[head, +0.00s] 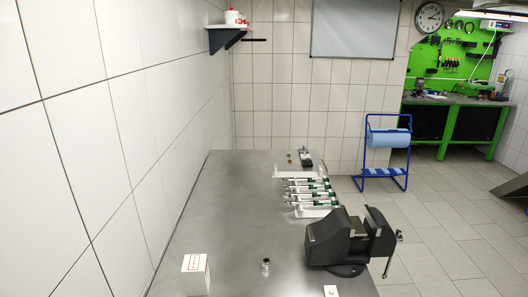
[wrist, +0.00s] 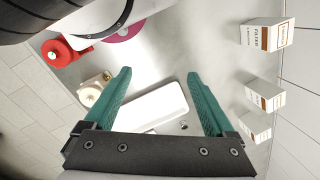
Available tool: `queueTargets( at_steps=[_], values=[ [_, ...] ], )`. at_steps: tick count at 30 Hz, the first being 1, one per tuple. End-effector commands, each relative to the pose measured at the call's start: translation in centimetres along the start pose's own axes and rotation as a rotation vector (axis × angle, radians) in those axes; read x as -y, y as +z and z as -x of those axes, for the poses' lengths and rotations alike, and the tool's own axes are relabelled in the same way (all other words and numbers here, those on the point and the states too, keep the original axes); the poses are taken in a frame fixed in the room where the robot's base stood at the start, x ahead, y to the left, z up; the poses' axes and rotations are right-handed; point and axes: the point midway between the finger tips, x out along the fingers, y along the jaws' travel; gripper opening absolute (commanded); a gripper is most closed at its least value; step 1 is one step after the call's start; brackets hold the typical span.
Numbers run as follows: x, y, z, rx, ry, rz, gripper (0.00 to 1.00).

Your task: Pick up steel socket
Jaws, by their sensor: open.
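A small, upright, shiny dark and silver cylinder (head: 266,264), which looks like the steel socket, stands on the metal bench near its front in the head view. I cannot pick out the socket for certain in the wrist view. My gripper (wrist: 158,76) shows there with its two green fingers spread wide and nothing held between them. Beyond the gap lies a long white object (wrist: 158,106), partly hidden by the gripper body. A tiny grey spot (wrist: 183,126) shows beside the right finger, too small to identify. My gripper does not show in the head view.
Filter boxes (wrist: 267,34) line the right of the wrist view. A red round part (wrist: 62,52), a cream part (wrist: 92,92) and a pink disc (wrist: 126,31) lie left. In the head view, a black vise (head: 340,238) and a white box (head: 195,275) flank clear bench (head: 235,215).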

Motion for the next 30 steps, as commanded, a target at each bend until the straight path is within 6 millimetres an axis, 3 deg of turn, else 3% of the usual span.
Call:
queueTargets(
  at_steps=[2,4,11,14,17,20,23,24,27,30],
  values=[
    [0.0,0.0,0.0,0.000,0.000,0.002,0.77],
    [0.0,0.0,0.0,0.000,0.000,0.003,0.66],
    [0.0,-0.1,0.0,0.000,0.001,0.005,0.66],
    [-0.4,-0.1,-0.5,0.029,0.073,0.088,0.66],
    [-1.9,-1.3,-2.3,0.117,0.350,0.426,0.66],
    [-1.7,-4.6,-4.3,0.192,0.755,0.972,0.66],
    [2.6,-7.7,-7.1,0.215,1.157,1.549,0.66],
    [5.0,-8.2,-8.7,0.211,1.305,1.764,0.66],
    [10.5,-7.2,-12.9,0.184,1.620,2.211,0.66],
    [13.8,-5.2,-16.4,0.154,1.829,2.491,0.66]
  ],
)
